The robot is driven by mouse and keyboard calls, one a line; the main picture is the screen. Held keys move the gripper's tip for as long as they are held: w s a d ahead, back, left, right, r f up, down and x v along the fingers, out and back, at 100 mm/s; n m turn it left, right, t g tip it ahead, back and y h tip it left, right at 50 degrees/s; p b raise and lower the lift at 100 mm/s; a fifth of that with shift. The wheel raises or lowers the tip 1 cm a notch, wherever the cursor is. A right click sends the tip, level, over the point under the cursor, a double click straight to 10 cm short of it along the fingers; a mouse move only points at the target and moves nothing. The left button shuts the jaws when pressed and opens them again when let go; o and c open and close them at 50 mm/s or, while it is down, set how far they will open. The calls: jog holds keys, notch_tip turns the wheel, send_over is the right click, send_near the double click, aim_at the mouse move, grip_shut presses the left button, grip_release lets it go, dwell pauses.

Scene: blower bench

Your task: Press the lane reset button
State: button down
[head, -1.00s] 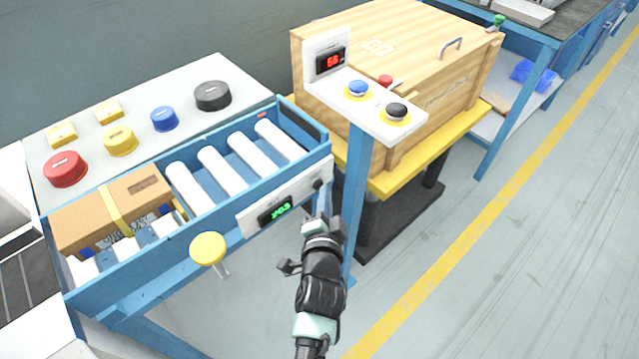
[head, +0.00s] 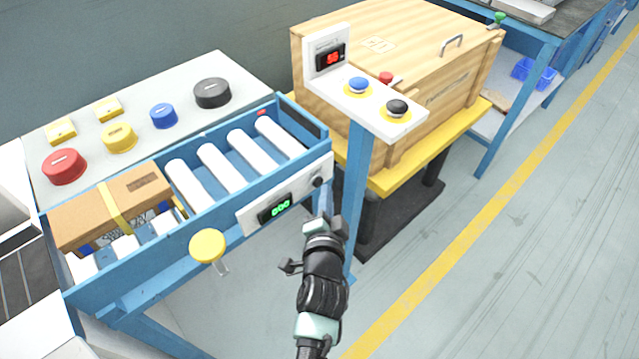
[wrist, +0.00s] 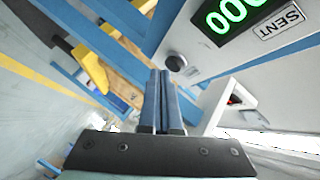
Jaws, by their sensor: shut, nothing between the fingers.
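A black round button (head: 318,181) sits at the right end of the white panel (head: 250,219) on the front of the blue roller lane. The panel's green display (head: 275,208) reads 000. In the wrist view the button (wrist: 176,63) is just beyond my fingertips, and the display (wrist: 238,14) has a label reading SENT beside it. My gripper (head: 322,222) is shut and empty, just below the button in the head view. Its two blue-grey fingers (wrist: 164,75) lie together in the wrist view. I see no clear contact with the button.
A white control box with a red display (head: 332,57) carries blue (head: 357,85) and black (head: 397,106) buttons on a blue post. A yellow paddle-like disc (head: 207,246) juts from the lane front. A cardboard box (head: 110,207) lies on the rollers. The floor at right is clear.

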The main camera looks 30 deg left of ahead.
jog(key=shift+s+d, duration=0.1)
jog(key=shift+d, duration=0.2)
jog(key=shift+s+d+b, duration=0.3)
jog(key=shift+d+b, duration=0.25)
jog(key=shift+d, duration=0.25)
jog(key=shift+s+d+b, duration=0.25)
jog(key=shift+d+b, duration=0.35)
jog(key=shift+d, duration=0.15)
jog(key=shift+s+d+b, duration=0.3)
jog(key=shift+d+b, duration=0.25)
jog(key=shift+d, duration=0.25)
